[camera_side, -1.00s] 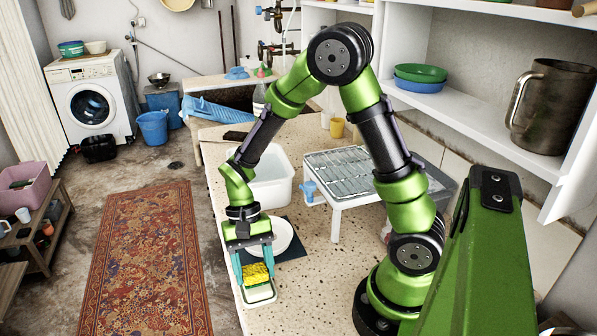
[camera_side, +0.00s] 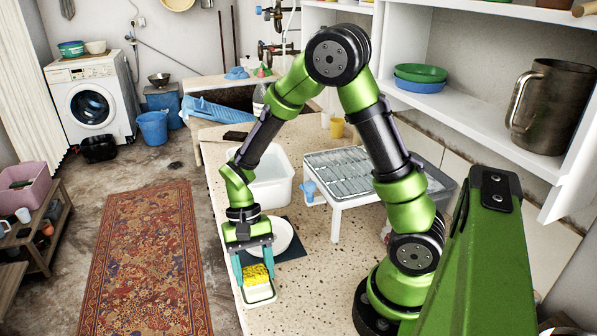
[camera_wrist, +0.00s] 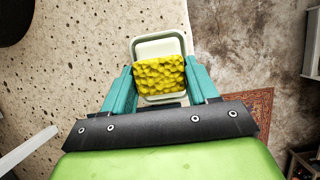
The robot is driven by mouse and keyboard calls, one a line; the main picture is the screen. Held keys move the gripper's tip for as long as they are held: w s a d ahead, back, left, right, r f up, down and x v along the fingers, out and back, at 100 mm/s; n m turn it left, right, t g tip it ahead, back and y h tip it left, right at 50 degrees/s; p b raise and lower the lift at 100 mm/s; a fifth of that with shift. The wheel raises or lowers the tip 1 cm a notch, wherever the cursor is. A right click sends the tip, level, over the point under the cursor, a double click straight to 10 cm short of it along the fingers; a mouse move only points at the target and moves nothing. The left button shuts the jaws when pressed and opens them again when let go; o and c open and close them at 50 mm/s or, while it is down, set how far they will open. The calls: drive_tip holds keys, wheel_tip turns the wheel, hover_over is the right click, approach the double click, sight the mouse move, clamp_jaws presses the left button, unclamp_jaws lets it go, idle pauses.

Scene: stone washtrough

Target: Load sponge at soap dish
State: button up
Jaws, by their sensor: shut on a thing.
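The yellow sponge (camera_side: 257,275) is between the teal fingers of my gripper (camera_side: 256,278), low over the soap dish. In the wrist view the sponge (camera_wrist: 160,76) has a bumpy yellow face, and the fingers of my gripper (camera_wrist: 161,84) press on its left and right sides. The soap dish (camera_side: 260,298) is pale with a light green rim and stands at the counter's near left end. In the wrist view the soap dish (camera_wrist: 158,43) shows around the sponge, its far part bare. Whether the sponge touches the dish floor I cannot tell.
A white plate (camera_side: 281,238) on a dark mat (camera_side: 296,252) lies just behind my gripper. A white basin (camera_side: 272,190) and a drying rack (camera_side: 345,172) stand farther back. The counter's left edge is close to the dish.

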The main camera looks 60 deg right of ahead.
sight(254, 269)
idle(0.3)
drive_tip(key=shift+r, duration=3.45)
